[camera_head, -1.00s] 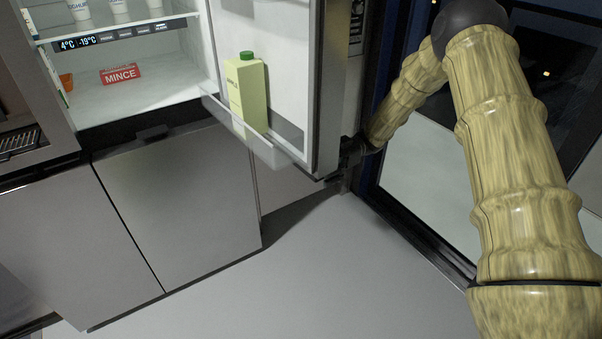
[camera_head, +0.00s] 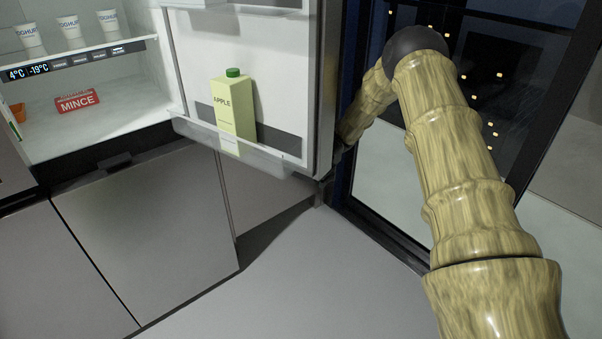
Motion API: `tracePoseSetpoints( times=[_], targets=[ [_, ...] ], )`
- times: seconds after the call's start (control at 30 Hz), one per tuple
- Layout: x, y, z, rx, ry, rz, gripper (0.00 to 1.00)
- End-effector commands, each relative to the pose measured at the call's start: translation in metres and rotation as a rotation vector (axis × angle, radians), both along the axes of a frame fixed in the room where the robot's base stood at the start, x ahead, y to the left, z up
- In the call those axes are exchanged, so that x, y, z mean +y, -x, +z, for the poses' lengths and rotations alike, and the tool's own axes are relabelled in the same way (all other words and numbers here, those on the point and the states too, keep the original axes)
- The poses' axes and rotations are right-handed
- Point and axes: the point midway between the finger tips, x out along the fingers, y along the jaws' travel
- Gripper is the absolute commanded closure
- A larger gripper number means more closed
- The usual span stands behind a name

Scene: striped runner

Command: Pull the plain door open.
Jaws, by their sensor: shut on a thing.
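The plain door (camera_head: 328,80) is the fridge door. It stands wide open, its inner side facing me, with a clear shelf bin (camera_head: 270,152) along its lower part. A green APPLE carton (camera_head: 233,112) stands upright in that bin. My gripper (camera_head: 339,154) is at the door's lower right edge, a small dark shape mostly hidden behind the door. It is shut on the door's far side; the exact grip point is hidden. My wood-patterned arm comes in from the lower right and bends down to it.
The fridge interior (camera_head: 100,130) holds several yoghurt cups (camera_head: 72,33), a red MINCE pack (camera_head: 77,101) and an orange item (camera_head: 18,112). Grey cabinet fronts (camera_head: 145,230) are below. Pale floor (camera_head: 300,280) is clear in front. Dark-framed glass (camera_head: 400,190) stands behind my arm.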

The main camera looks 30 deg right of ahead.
Motion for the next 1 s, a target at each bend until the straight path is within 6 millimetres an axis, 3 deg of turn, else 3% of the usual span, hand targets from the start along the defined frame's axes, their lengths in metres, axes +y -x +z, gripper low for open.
tracePoseSetpoints(
  times=[0.17,0.2,0.23,0.67,1.0],
  targets=[
    [-0.002,0.000,0.001,-0.003,-0.001,-0.005,0.54],
    [-0.002,0.000,0.001,-0.002,0.000,-0.005,0.04],
    [-0.002,0.000,0.001,-0.002,0.000,-0.005,0.00],
    [-0.001,-0.001,0.000,-0.001,0.000,-0.002,0.00],
    [-0.021,-0.011,-0.001,-0.002,-0.002,-0.004,0.00]
  ],
)
